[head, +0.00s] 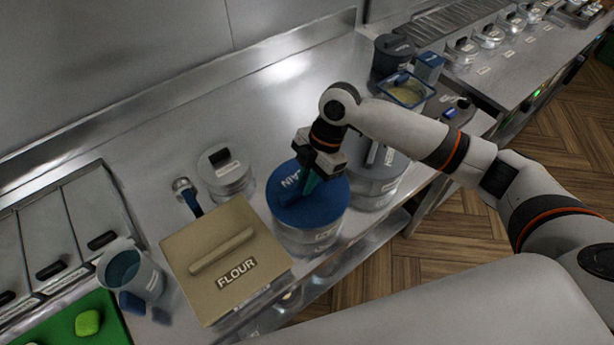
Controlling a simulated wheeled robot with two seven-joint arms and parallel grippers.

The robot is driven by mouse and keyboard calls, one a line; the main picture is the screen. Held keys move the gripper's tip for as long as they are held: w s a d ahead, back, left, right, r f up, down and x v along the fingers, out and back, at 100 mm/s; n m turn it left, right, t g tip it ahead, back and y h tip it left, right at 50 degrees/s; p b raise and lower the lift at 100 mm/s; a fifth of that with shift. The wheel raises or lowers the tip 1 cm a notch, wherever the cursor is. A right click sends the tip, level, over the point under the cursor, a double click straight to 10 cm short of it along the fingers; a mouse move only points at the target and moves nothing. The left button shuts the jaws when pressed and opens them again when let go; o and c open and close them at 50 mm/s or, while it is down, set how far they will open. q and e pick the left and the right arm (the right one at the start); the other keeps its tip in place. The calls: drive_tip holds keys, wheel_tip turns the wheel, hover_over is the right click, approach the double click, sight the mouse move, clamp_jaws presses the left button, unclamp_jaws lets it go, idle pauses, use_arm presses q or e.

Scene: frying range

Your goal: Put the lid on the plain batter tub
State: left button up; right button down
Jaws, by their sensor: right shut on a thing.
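The round blue lid (325,207) lies over the top of the plain batter tub (308,241), a metal tub at the counter's front edge. White lettering on the lid is partly hidden by my gripper. My right gripper (312,178) reaches down from above and is shut on the lid, near its middle. The lid looks about level and covers the tub's opening. I cannot tell whether it sits fully down on the rim. My left gripper is not in view.
A flour box (226,285) stands close on the left, a small lidded pot (225,178) behind it. A larger metal tub (377,180) stands close on the right. A blue-rimmed container (405,90) is further back. Bare counter (240,120) lies behind.

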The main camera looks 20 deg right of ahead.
drive_tip(key=shift+p, duration=0.35)
idle(0.4)
drive_tip(key=shift+f, duration=0.4)
idle(0.4)
drive_tip(key=c, duration=1.3)
unclamp_jaws()
drive_tip(key=shift+c, duration=0.2)
drive_tip(key=b+v, duration=0.2)
drive_tip(key=v, duration=0.8)
drive_tip(key=shift+d+r, duration=0.15)
drive_tip(key=shift+r, duration=0.2)
drive_tip(key=shift+d+r, duration=0.2)
drive_tip(key=shift+r, duration=0.4)
